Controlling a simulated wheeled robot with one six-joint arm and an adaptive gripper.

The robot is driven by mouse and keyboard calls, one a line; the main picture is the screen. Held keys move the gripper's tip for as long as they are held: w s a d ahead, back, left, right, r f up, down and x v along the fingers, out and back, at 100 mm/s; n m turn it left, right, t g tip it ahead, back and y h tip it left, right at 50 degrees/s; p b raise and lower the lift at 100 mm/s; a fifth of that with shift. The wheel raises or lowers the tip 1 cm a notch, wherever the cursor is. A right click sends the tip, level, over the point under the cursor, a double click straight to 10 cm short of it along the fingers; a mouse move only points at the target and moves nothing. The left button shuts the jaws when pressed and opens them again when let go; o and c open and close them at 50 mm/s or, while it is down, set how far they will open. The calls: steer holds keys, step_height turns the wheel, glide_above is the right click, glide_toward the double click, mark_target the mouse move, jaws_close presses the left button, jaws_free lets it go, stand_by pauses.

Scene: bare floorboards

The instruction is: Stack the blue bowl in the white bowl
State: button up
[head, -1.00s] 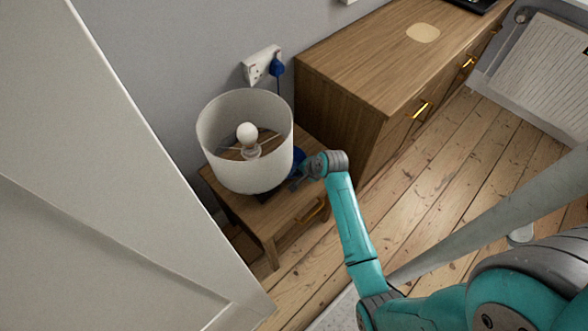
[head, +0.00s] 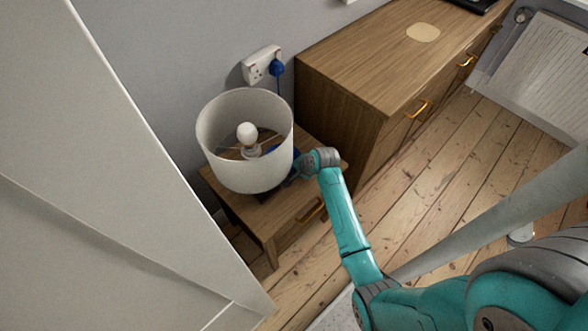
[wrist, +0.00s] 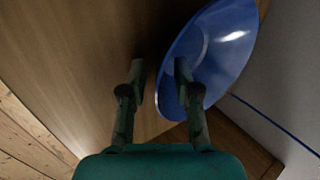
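The blue bowl (wrist: 218,48) fills the upper right of the wrist view. My gripper (wrist: 160,72) is open. Its right finger overlaps the near left part of the bowl in the picture, and its left finger is outside the bowl, over wood. I cannot tell whether a finger touches the bowl. In the head view my gripper (head: 293,180) is beside the lamp, over the small wooden table. The white bowl is not seen in either view.
A lamp with a white shade (head: 222,165) stands on the small wooden table (head: 285,220), close to my gripper. A wooden cabinet (head: 345,65) stands right behind it. A white panel (head: 110,200) is at the left.

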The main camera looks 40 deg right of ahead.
steer(key=v, duration=1.2)
steer(key=s+a+f+n+t+h, duration=0.25)
steer(key=s+a+n, duration=0.35)
steer(key=s+a, duration=0.75)
steer(key=s+a+r+n+t, duration=0.1)
steer(key=s+a+r+n, duration=0.1)
steer(key=s, duration=0.4)
steer(key=s+a+r+n+t, duration=0.2)
steer(key=s+a+r+n, duration=0.1)
steer(key=s+r+n, duration=0.1)
step_height(320, 180, up, 3)
steer(key=shift+s+f+y, duration=0.25)
steer(key=shift+s+y, duration=0.1)
steer(key=shift+s, duration=0.55)
steer(key=shift+o, duration=0.2)
steer(key=s+a+r+n+t+y, duration=0.1)
steer(key=s+r+n, duration=0.4)
steer(key=r, duration=0.5)
steer(key=shift+s+a+r+t+y, duration=0.35)
steer(key=shift+s+a+t, duration=0.25)
steer(key=shift+s+t, duration=0.35)
